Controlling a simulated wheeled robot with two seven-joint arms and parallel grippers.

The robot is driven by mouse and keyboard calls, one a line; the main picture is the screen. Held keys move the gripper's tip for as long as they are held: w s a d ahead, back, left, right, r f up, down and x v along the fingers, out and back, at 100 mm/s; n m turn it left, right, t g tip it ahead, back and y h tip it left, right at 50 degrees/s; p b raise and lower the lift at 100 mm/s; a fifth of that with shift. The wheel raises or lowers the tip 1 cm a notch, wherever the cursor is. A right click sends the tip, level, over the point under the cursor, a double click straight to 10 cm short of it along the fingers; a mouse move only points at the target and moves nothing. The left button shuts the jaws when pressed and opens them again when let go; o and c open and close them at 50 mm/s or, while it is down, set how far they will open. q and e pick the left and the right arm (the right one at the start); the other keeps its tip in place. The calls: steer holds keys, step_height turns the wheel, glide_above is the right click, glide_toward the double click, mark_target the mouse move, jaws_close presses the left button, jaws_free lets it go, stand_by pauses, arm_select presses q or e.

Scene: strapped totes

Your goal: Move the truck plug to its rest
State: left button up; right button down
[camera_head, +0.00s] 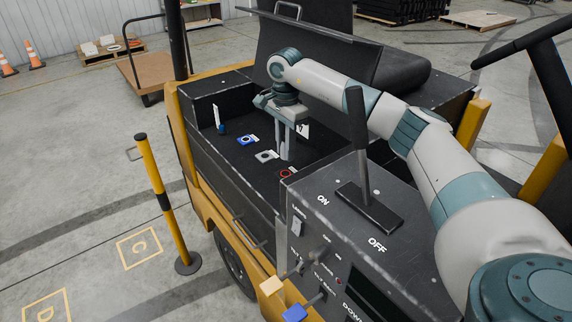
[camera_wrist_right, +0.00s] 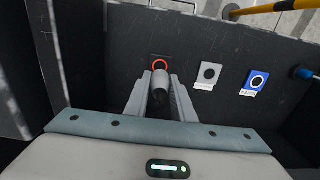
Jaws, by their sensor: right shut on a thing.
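My right gripper (camera_head: 286,156) reaches down into the dark open bay of the yellow and black truck. In the right wrist view my right gripper (camera_wrist_right: 160,90) is shut on a grey cylindrical plug (camera_wrist_right: 161,80). The plug's end is just beside a red-ringed socket (camera_wrist_right: 160,64); I cannot tell whether it touches it. The red ring also shows in the head view (camera_head: 287,173), near the fingertips. A grey-white plate with a round dark hole (camera_head: 266,156) and a blue plate with a ring (camera_head: 247,140) lie in a row with it. My left gripper is not in view.
A blue-ended dark piece (camera_head: 221,128) stands at the bay's far left end. A control box with a lever (camera_head: 358,130) rises in front of the bay. The raised lid (camera_head: 315,45) is behind. A yellow post (camera_head: 161,200) stands on the floor.

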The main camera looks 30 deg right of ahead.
steer(key=shift+r, duration=0.1)
stand_by(0.3)
steer(key=shift+r+p, duration=1.5)
steer(key=shift+r, duration=1.45)
steer(key=s+a+r+n+b, duration=0.1)
steer(key=s+a+r+n, duration=0.2)
steer(key=s+a+n, duration=0.4)
steer(key=s+a+r+n+b, duration=0.1)
steer(key=s+a+r+n, duration=0.2)
steer(key=a, duration=1)
steer(key=s+n, duration=0.3)
steer(key=s, duration=0.2)
steer(key=shift+s+a+n, duration=0.35)
steer(key=shift+a+n, duration=0.05)
steer(key=shift+d+r, duration=0.15)
